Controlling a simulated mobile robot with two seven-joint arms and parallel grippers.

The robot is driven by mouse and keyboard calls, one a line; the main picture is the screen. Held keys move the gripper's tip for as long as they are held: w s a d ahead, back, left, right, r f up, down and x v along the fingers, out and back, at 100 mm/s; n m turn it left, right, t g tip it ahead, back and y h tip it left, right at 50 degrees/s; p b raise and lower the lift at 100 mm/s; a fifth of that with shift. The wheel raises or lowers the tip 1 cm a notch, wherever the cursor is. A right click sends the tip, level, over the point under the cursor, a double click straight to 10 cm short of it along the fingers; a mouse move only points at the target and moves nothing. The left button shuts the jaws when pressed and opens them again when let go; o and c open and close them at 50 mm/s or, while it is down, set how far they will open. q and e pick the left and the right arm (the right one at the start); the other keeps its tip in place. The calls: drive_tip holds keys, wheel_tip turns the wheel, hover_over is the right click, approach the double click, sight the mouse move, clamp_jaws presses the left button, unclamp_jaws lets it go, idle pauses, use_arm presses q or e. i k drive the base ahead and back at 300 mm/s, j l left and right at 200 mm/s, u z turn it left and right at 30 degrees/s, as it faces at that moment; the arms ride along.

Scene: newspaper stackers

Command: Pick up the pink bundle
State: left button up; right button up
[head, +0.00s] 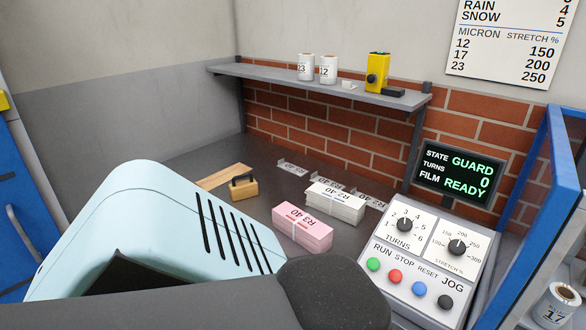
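The pink bundle (302,227) lies on the dark bench top, just in front of a white bundle (336,201). It has a white band around it and a label that appears to read R3-40. Its visible faces are clear of any gripper. A large pale blue part with black slots and a dark grey rounded arm part fill the lower left foreground. Neither gripper's fingers can be made out in the head view.
A control panel (424,262) with dials and buttons stands right of the pink bundle, below a display (458,174). A wooden-handled tool (243,187) lies to the left. A shelf (280,75) with rolls runs above. A blue frame (524,225) stands at right.

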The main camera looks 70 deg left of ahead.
sight(313, 234)
drive_tip(key=j+u, duration=0.2)
drive_tip(key=u, duration=0.15)
drive_tip(key=i+j+u, duration=0.1)
drive_tip(key=u, duration=0.25)
drive_tip(key=i+j+u, duration=0.1)
drive_tip(key=j+u, duration=0.25)
